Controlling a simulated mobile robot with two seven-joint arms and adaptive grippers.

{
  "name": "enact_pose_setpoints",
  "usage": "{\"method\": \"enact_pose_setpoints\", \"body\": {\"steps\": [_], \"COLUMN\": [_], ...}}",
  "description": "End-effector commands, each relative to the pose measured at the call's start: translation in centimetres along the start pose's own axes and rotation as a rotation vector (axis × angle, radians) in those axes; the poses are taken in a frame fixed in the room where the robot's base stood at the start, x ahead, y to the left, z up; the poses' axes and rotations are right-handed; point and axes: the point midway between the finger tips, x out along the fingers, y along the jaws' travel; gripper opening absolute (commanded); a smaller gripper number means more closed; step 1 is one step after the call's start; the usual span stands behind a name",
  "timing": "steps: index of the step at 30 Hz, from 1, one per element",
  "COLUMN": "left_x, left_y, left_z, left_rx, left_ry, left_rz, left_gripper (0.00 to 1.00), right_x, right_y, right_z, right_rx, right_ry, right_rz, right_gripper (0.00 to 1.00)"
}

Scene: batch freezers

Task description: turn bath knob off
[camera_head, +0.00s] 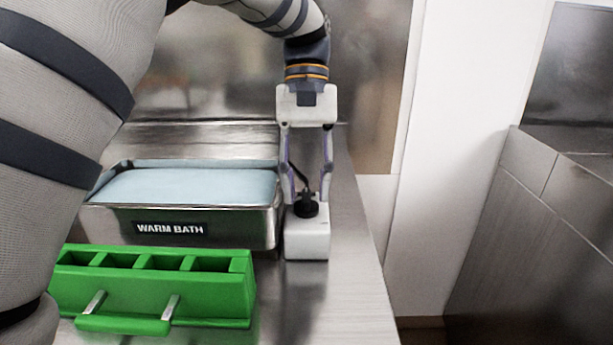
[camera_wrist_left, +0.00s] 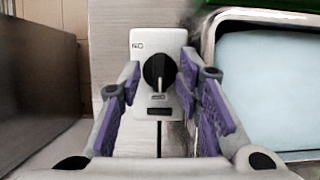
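The bath knob (camera_head: 306,208) is a round black dial on a small white control box (camera_head: 307,243). The box stands on the counter at the right end of the warm bath (camera_head: 190,222). In the left wrist view the knob (camera_wrist_left: 153,73) has a raised grip bar with a pale mark, lying nearly along the picture's vertical. Small labels on the box are too small to read surely. My left gripper (camera_head: 309,194) points down over the box. In the left wrist view its fingers (camera_wrist_left: 159,76) are apart on either side of the knob, with visible gaps. My right gripper is out of view.
A green rack (camera_head: 190,295) with several slots and a handle stands in front of the bath. The bath holds pale blue liquid. The counter's right edge (camera_head: 372,262) lies just right of the box. A dark cable runs from the box.

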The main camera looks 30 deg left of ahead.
Motion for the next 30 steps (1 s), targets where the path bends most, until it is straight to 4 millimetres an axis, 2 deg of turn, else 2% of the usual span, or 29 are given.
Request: {"method": "enact_pose_setpoints", "body": {"steps": [6,12,30], "left_x": [-4.4,-6.6,-6.9], "left_y": [0.0,0.0,0.0], "left_z": [-0.1,-0.1,0.0], "left_rx": [0.000,-0.001,0.000], "left_ry": [0.005,0.000,-0.001], "left_rz": [0.002,0.000,-0.001], "left_gripper": [0.32,0.32,0.32], "right_x": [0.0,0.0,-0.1], "right_y": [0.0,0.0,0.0], "right_z": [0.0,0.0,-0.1], "right_rx": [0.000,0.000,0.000], "right_ry": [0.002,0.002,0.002], "right_rz": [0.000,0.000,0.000], "right_gripper": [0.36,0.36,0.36]}}
